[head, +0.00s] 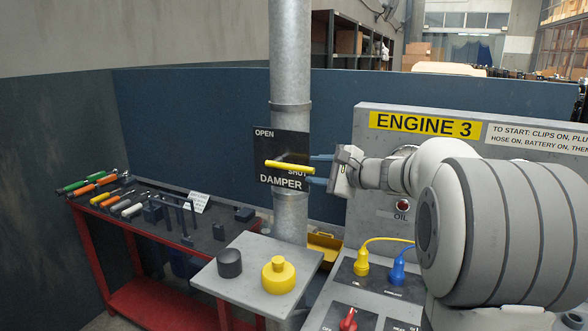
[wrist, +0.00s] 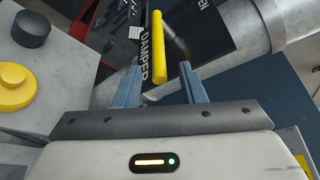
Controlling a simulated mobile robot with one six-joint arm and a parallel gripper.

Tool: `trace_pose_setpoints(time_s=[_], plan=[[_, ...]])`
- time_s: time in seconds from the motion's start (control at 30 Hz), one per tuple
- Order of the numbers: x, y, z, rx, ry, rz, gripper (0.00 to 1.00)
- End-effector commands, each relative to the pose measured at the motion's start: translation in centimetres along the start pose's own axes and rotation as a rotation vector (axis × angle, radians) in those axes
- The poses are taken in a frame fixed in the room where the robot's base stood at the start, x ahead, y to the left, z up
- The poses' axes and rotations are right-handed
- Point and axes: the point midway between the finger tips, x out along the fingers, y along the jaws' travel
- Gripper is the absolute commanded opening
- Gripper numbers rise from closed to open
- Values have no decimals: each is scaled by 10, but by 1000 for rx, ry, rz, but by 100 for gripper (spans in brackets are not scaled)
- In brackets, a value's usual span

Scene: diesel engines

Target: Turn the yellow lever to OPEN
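The yellow lever (head: 285,166) lies almost level across the black damper plate (head: 264,140) on the grey vertical pipe. OPEN is printed at the plate's upper left, SHUT at its right edge just under the lever, and DAMPER at the bottom. My gripper (head: 310,169) reaches in from the right with its blue fingers spread. In the wrist view my gripper (wrist: 159,72) is open, and the near end of the yellow lever (wrist: 159,40) shows between the fingers with a gap on both sides. I cannot tell exactly how deep the lever sits between them.
The Engine 3 panel (head: 362,125) stands at right, behind my arm, with yellow (head: 361,262) and blue (head: 397,270) plugs below. A shelf with a yellow cap (head: 279,276) and dark knob (head: 230,263) is below the lever. A red tool bench (head: 100,235) is at left.

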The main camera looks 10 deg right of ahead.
Motion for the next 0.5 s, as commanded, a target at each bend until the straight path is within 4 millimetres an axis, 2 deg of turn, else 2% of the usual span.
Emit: trace_pose_setpoints(time_s=[0.1,0.23,0.5], plan=[[22,-1,2,-1,-2,4,37],[40,0,1,-2,-1,4,37],[57,1,0,-3,1,3,37]])
